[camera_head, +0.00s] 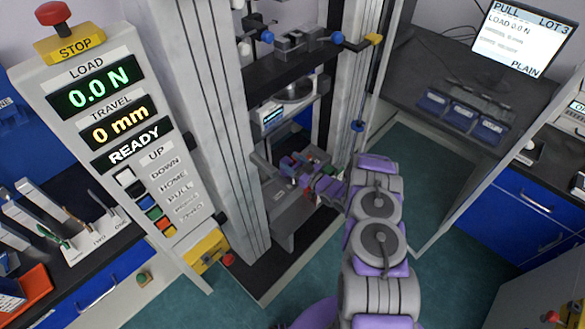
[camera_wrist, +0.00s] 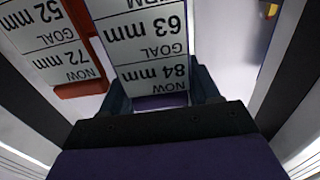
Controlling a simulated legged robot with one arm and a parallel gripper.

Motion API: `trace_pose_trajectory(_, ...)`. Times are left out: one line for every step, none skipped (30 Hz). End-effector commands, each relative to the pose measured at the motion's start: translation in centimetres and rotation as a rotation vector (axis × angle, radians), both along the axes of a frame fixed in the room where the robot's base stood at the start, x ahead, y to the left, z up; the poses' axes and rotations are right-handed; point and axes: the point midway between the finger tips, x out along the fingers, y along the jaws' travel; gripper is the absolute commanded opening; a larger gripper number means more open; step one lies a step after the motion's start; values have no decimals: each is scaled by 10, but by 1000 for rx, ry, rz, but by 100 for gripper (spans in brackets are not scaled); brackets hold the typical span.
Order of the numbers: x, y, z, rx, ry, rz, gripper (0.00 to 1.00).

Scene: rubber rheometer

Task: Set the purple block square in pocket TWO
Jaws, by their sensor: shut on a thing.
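In the wrist view, my gripper (camera_wrist: 162,94) has its dark fingers on both sides of a purple block (camera_wrist: 160,102), whose purple edge shows between them. A white face reading upside down "NOW 84 mm, GOAL 63 mm" (camera_wrist: 148,45) extends beyond that edge. In the head view, my gripper (camera_head: 314,186) is inside the test frame, beside a cluster of small coloured pieces (camera_head: 305,162). The held block cannot be told apart there. No pocket marked TWO can be read for certain.
A red-edged piece (camera_wrist: 82,89) labelled "NOW 72 mm, GOAL 52 mm" lies close beside the block. Frame columns (camera_head: 222,110) stand close to the arm. The control panel (camera_head: 110,130) reads 0.0 N, 0 mm, READY. A white rack (camera_head: 95,238) stands on the left bench.

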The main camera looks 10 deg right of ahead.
Motion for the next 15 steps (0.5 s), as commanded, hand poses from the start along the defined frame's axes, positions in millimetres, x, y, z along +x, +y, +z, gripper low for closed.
trace_pose_trajectory(-3, 3, -17, -2, 21, 1, 10)
trace_pose_trajectory(-3, 4, -21, -3, 24, 1, 10)
trace_pose_trajectory(-4, 5, -24, -3, 28, 1, 10)
trace_pose_trajectory(-4, 5, -25, -3, 31, 2, 10)
trace_pose_trajectory(-4, 6, -26, -2, 34, 2, 10)
trace_pose_trajectory(-4, 6, -27, -2, 37, 3, 10)
trace_pose_trajectory(-4, 6, -29, -1, 40, 3, 10)
trace_pose_trajectory(-4, 5, -30, -1, 42, 3, 10)
trace_pose_trajectory(-4, 5, -32, 0, 46, 4, 10)
trace_pose_trajectory(-4, 4, -33, 1, 48, 4, 10)
trace_pose_trajectory(-4, 4, -35, 2, 51, 3, 10)
trace_pose_trajectory(-4, 4, -37, 1, 53, 5, 10)
trace_pose_trajectory(-4, 4, -39, 2, 56, 5, 63)
trace_pose_trajectory(-4, 4, -38, 2, 54, 4, 66)
trace_pose_trajectory(-4, 3, -36, 2, 51, 3, 69)
